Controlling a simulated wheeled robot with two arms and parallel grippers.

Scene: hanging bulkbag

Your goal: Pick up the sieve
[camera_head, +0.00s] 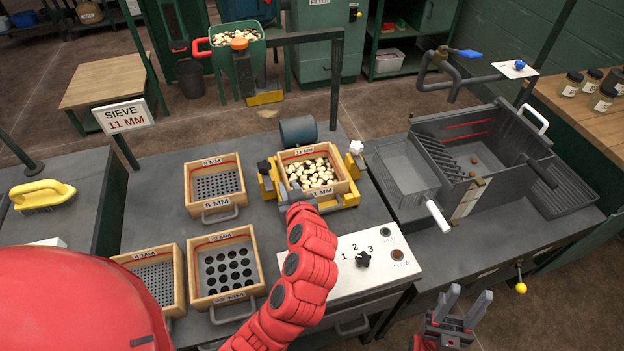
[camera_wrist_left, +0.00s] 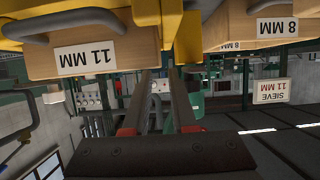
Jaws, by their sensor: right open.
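The 11 MM sieve (camera_head: 340,187), a wooden-framed tray full of pale pieces, sits in the yellow shaker frame (camera_head: 267,186) on the bench. A sign (camera_head: 124,115) reads "SIEVE 11 MM". My left gripper (camera_head: 296,196) is at the sieve's front left corner, and my red arm partly hides that area. In the left wrist view, which is upside down, the sieve front (camera_wrist_left: 110,57) and its grey handle (camera_wrist_left: 75,22) are left of my left gripper (camera_wrist_left: 158,78). Its fingers are apart with nothing between them. My right gripper (camera_head: 463,305) is open and empty at the lower right.
The 8 MM sieve (camera_head: 240,187), 22 MM sieve (camera_head: 250,257) and another sieve (camera_head: 172,255) lie on the bench at left. A control panel (camera_head: 385,258) with a dial is in front of the shaker. A grey bin (camera_head: 478,215) stands right. A full green hopper (camera_head: 240,65) is behind.

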